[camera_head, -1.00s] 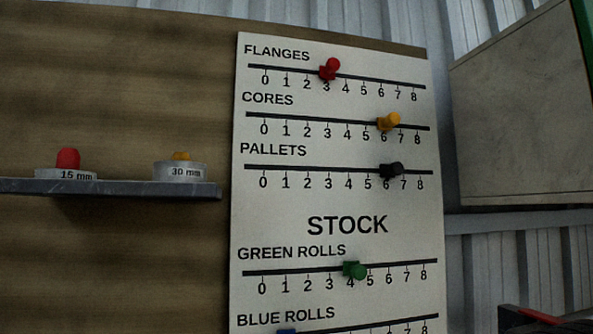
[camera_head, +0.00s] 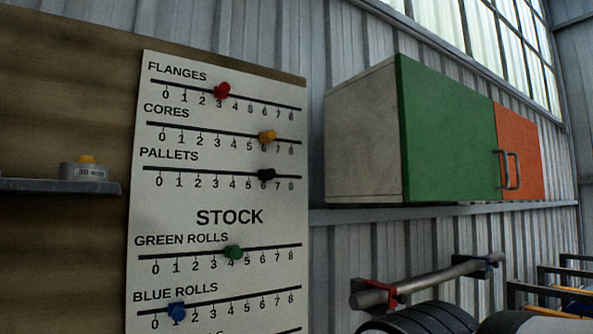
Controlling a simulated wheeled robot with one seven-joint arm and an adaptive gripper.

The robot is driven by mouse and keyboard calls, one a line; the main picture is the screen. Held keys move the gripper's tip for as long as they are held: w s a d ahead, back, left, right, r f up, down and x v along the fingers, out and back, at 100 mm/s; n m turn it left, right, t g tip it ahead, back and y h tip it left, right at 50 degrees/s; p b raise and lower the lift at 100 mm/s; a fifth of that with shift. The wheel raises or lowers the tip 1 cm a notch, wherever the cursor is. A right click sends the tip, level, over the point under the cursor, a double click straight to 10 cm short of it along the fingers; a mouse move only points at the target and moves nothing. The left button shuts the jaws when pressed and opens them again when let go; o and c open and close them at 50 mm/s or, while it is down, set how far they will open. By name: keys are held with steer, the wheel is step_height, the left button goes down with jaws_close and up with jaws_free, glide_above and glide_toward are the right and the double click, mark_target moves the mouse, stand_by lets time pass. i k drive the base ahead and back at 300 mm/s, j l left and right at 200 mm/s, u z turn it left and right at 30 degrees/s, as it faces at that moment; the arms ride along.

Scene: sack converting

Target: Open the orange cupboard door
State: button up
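The orange cupboard door (camera_head: 521,150) is the right-hand door of a wall cupboard, at the right of the head view. It looks shut, flush beside the green door (camera_head: 447,132). Two grey bar handles stand side by side where the doors meet; the orange door's handle (camera_head: 516,170) is the right one. The cupboard's pale side panel (camera_head: 362,137) faces me. My gripper is not in view.
A white stock board (camera_head: 219,190) with coloured sliding pegs fills the left-middle. A small shelf (camera_head: 60,187) holds a 30 mm cup. Below the cupboard are a metal bar (camera_head: 430,282) on brackets and dark rolls (camera_head: 425,320). Metal frames stand at lower right.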

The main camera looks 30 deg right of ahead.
mark_target(518, 135)
steer(key=z, duration=1.95)
steer(key=i+l, duration=0.1)
steer(key=l, duration=0.35)
steer(key=l+u, duration=0.1)
steer(key=l, duration=0.35)
steer(key=i+l, duration=0.15)
steer(key=l, duration=0.3)
steer(key=u, duration=0.05)
